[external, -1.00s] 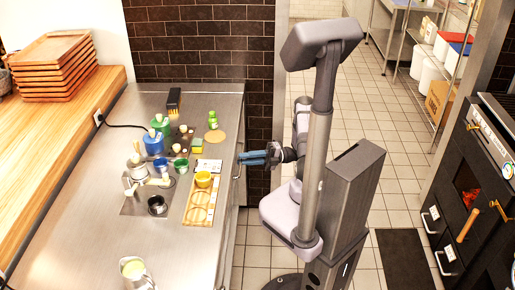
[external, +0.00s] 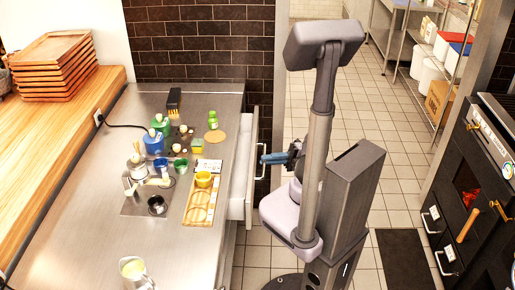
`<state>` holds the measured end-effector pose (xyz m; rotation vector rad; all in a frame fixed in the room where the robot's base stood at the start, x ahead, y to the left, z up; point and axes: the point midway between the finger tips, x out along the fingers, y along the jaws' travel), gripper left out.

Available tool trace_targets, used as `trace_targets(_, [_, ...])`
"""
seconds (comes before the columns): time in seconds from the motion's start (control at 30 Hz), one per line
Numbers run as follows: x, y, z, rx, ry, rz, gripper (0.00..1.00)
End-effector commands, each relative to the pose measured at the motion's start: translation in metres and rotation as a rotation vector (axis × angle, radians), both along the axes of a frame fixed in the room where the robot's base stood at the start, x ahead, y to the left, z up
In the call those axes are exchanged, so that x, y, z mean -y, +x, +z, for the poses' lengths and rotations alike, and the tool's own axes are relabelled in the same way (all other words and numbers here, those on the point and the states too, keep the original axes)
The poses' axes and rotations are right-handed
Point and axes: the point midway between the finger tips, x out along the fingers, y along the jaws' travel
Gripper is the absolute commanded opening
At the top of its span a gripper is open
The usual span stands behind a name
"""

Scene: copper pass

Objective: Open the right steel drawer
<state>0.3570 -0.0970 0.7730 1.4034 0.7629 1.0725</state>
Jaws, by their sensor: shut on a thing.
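The steel drawer (external: 237,185) stands pulled out from the right side of the steel counter (external: 178,240), and its pale inside shows. Its bar handle (external: 260,172) is on the drawer's outer face. My gripper (external: 266,158) is shut on this handle, at the drawer's right side. The fingertips are small in the view, and part of my wrist is hidden behind my column.
Bottles, cups and a wooden tray (external: 203,208) stand on the counter near its right edge. A metal pitcher (external: 133,270) is at the front. Stacked wooden trays (external: 55,65) are at the back left. Tiled floor (external: 350,100) lies open behind me.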

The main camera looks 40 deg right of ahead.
Motion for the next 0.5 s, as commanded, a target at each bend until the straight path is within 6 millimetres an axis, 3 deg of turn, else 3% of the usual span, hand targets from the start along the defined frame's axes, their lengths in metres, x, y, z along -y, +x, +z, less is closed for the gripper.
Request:
trace_targets(0.13, [0.0001, 0.0009, 0.0001, 0.000, -0.001, -0.002, 0.00])
trace_targets(0.17, [0.0000, 0.0010, 0.0001, 0.000, -0.001, -0.002, 0.15])
trace_targets(0.23, [-0.0001, 0.0010, 0.0002, 0.001, 0.000, -0.002, 0.29])
trace_targets(0.5, [-0.0002, 0.0008, 0.0000, 0.000, 0.000, -0.001, 0.29])
